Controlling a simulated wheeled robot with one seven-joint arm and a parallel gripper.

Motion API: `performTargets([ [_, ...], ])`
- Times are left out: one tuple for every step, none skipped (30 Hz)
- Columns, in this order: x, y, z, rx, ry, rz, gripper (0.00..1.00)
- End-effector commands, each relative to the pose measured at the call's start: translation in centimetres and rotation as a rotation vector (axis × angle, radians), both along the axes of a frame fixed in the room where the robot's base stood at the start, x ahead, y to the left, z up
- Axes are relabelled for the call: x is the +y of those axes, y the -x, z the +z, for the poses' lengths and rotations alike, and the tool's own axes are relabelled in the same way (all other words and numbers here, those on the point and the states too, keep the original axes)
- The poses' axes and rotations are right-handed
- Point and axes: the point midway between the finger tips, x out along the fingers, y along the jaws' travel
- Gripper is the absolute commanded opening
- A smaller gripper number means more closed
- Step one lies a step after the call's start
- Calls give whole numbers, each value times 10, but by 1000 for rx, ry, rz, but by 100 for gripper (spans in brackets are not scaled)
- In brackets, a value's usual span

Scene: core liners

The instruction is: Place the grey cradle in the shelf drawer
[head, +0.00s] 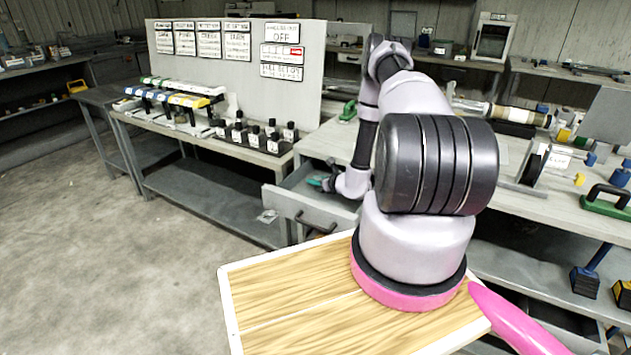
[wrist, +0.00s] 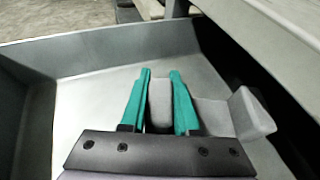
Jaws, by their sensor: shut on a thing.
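The grey cradle (wrist: 212,117) shows in the wrist view as a light grey piece with a raised end at the right. My gripper (wrist: 160,95) has teal fingers, shut on a grey upright part of the cradle. The cradle is inside the open drawer (wrist: 85,48), low over its floor; I cannot tell whether it touches the floor. In the head view the open drawer (head: 318,229) juts out from under the bench, and my gripper (head: 318,182) reaches down into it. The cradle is not clear in the head view.
The bench top's edge (wrist: 275,22) overhangs the drawer at the right in the wrist view. A bench at the left holds a black tray of bottles (head: 245,141). A green-based handle (head: 606,200) stands on the bench at the right. The floor in front is clear.

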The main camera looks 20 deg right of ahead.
Motion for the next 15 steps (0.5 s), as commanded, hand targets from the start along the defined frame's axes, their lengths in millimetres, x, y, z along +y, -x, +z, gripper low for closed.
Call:
performTargets([
  [0,-1,0,-2,1,-1,0],
  [0,-1,0,-3,1,1,0],
  [0,-1,0,-3,1,1,0],
  [0,-1,1,-3,1,1,0],
  [0,-1,1,-3,1,1,0],
  [0,-1,1,-3,1,1,0],
  [0,-1,0,-2,1,1,0],
  [0,-1,0,-2,1,1,0],
  [0,-1,-1,-2,1,1,0],
  [0,-1,-2,-2,1,1,0],
  [0,-1,-3,-2,1,1,0],
  [0,-1,-2,-3,1,1,45],
  [0,-1,-2,-3,1,1,56],
  [0,-1,-2,-3,1,1,59],
  [0,-1,-2,-2,1,1,59],
])
